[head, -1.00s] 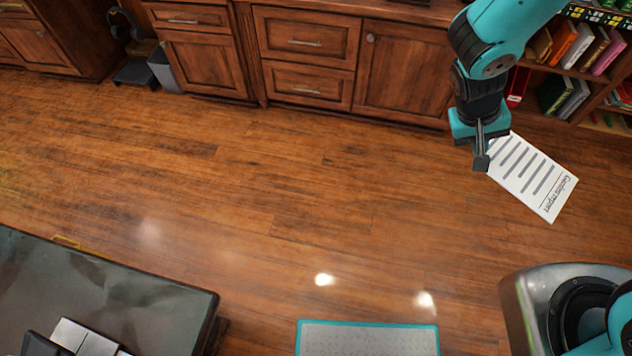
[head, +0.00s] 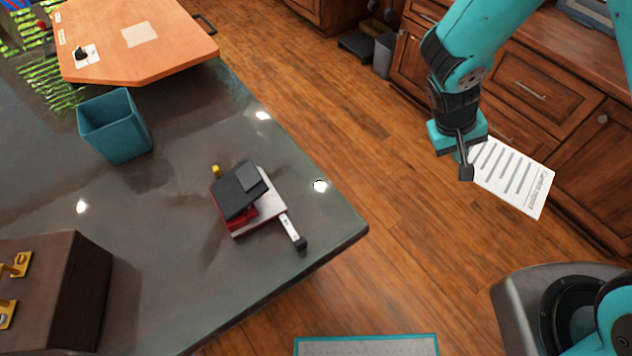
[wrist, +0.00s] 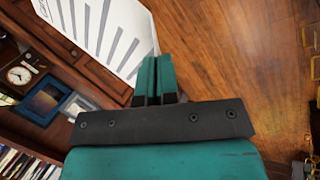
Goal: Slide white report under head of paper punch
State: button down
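The white report (head: 513,176) is a flat sheet with dark lines of print, held out over the floor at the right in the head view. My gripper (head: 466,160) is shut on its left edge. In the wrist view the report (wrist: 105,32) extends up and left from my gripper (wrist: 155,80), whose fingers are close together. The paper punch (head: 240,192) stands on the dark table at the left, well apart from the report. It has a dark head, a red part, a white base and a short arm pointing toward the table's near right edge.
The dark glossy table (head: 170,255) fills the left. A teal bin (head: 117,128), a brown case (head: 75,290) and an orange board (head: 135,35) are on it. Open wood floor (head: 370,150) lies between table and cabinets (head: 545,85).

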jog(key=a+f+n+y+b, duration=0.2)
jog(key=a+n+y, duration=0.1)
jog(key=a+n, duration=0.4)
jog(key=a+f+n+t+y+b, duration=0.1)
jog(key=a+f+n+y+b, duration=0.1)
jog(key=a+n, duration=0.6)
jog(key=s+a+f+n+y+b, duration=0.1)
jog(key=a+f+n+y+b, duration=0.2)
jog(key=n, duration=1.3)
jog(key=shift+a+y, duration=0.6)
jog(key=shift+a, duration=0.75)
jog(key=shift+a+y, duration=0.6)
jog(key=shift+a, duration=0.7)
jog(key=shift+s+a+n, duration=0.1)
jog(key=shift+a+n, duration=0.25)
jog(key=shift+n, duration=0.35)
jog(key=shift+r, duration=0.1)
jog(key=shift+b, duration=0.3)
